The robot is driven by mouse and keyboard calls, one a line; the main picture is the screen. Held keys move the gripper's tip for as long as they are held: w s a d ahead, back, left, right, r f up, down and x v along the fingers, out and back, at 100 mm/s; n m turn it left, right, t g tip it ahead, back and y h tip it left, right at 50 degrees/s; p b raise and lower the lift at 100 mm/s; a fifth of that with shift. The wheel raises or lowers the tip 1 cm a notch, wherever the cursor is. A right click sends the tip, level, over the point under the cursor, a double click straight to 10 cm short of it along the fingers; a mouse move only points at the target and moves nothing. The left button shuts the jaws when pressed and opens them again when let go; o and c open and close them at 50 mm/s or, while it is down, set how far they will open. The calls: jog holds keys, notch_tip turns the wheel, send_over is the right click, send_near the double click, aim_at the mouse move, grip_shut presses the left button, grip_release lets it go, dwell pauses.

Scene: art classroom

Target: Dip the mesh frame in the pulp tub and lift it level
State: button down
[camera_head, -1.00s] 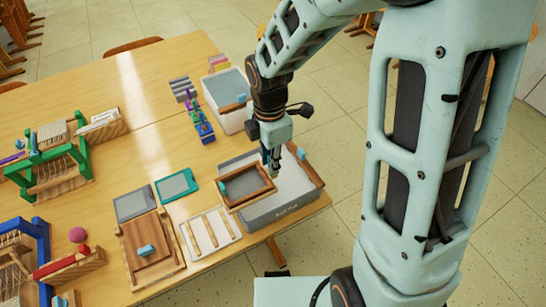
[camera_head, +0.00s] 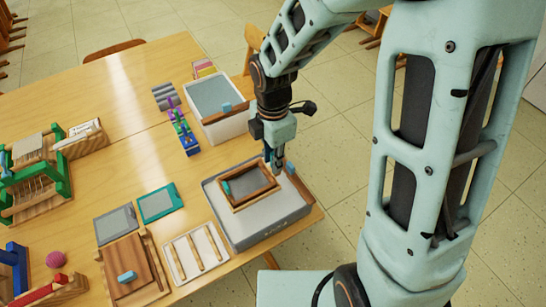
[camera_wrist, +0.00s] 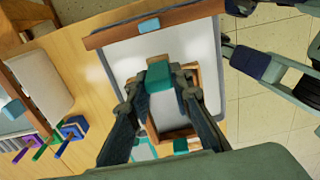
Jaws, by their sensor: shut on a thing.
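The mesh frame (camera_head: 256,201), a brown wooden rim around a grey mesh with a teal tab, is over the opening of the grey pulp tub (camera_head: 262,238) at the table's front right. My gripper (camera_head: 277,167) is at the frame's right side, pointing down. In the wrist view my gripper (camera_wrist: 160,80) is shut on a teal grip of the frame (camera_wrist: 178,134). The tub's white inside (camera_wrist: 192,42) surrounds part of the frame there. The frame looks roughly level. I cannot tell whether it touches the pulp; my fingers hide part of it.
A second tub (camera_head: 222,128) stands behind. Left of the pulp tub are a slatted white rack (camera_head: 190,265), a wooden board (camera_head: 128,262) and teal-edged (camera_head: 161,202) and grey screens (camera_head: 116,224). Small looms stand further left. Open floor lies to the right.

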jog(key=shift+f+b, duration=3.8)
jog(key=shift+f, duration=1.45)
jog(key=shift+r+p, duration=3.2)
jog(key=shift+r, duration=0.35)
jog(key=shift+r+p, duration=2.3)
jog(key=shift+r, duration=0.2)
